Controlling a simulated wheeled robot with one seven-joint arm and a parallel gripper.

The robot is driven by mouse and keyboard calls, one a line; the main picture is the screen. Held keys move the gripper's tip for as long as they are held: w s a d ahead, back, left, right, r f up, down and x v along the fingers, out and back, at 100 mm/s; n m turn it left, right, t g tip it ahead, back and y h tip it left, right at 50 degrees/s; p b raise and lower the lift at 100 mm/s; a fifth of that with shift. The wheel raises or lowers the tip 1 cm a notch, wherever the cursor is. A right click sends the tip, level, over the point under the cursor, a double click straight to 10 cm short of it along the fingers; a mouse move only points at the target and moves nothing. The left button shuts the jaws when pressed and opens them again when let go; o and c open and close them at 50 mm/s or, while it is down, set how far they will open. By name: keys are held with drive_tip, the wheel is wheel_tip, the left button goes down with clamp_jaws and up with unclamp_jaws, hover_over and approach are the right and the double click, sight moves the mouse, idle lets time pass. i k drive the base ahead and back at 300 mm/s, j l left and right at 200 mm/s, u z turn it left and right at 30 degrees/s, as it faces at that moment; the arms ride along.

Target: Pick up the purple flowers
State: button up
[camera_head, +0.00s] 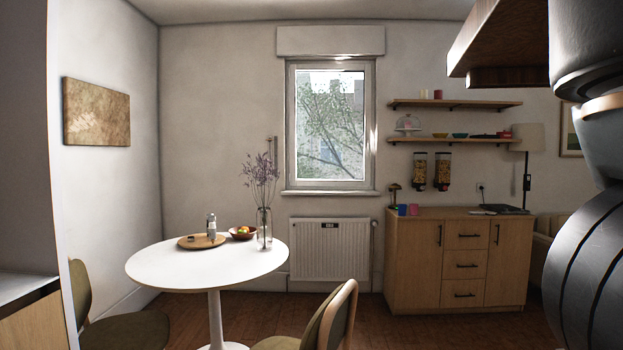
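The purple flowers (262,178) are thin, branching stems with small purple blooms. They stand upright in a clear glass vase (264,229) near the back right edge of a round white table (170,270). Part of my arm fills the right edge of the head view, close to the camera and far from the flowers. My gripper itself is not in the picture.
A round wooden tray (189,243) with a bottle (211,226) and a fruit bowl (242,233) share the table. Chairs (322,318) stand at its front right and left (92,308). A wooden cabinet (425,262) stands at right. Some floor is clear between chair and cabinet.

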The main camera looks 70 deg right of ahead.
sight(262, 177)
drive_tip(key=z, duration=1.65)
drive_tip(key=i+l+z, duration=0.5)
drive_tip(key=l, duration=0.15)
drive_tip(key=i+l+z, duration=0.7)
drive_tip(key=i+z, duration=0.25)
drive_tip(key=i, duration=0.2)
drive_tip(key=i+u, duration=0.3)
drive_tip(key=i, duration=0.25)
drive_tip(key=i+u, duration=0.3)
drive_tip(key=i, duration=0.25)
drive_tip(key=i+l+u, duration=0.25)
drive_tip(key=i, duration=0.3)
drive_tip(key=i+j+u, duration=0.1)
drive_tip(key=i+u, duration=0.15)
drive_tip(key=u, duration=0.15)
drive_tip(key=i+j+u, duration=0.1)
drive_tip(key=i+u, duration=0.15)
drive_tip(key=u, duration=0.15)
drive_tip(key=i+u, duration=0.2)
drive_tip(key=u, duration=0.2)
drive_tip(key=i+l+u, duration=0.15)
drive_tip(key=u, duration=0.25)
drive_tip(key=i+l+u, duration=0.2)
drive_tip(key=u, duration=0.25)
drive_tip(key=i+l+u, duration=0.1)
drive_tip(key=i+u, duration=0.2)
drive_tip(key=i+l+u, duration=0.15)
drive_tip(key=i+u, duration=0.15)
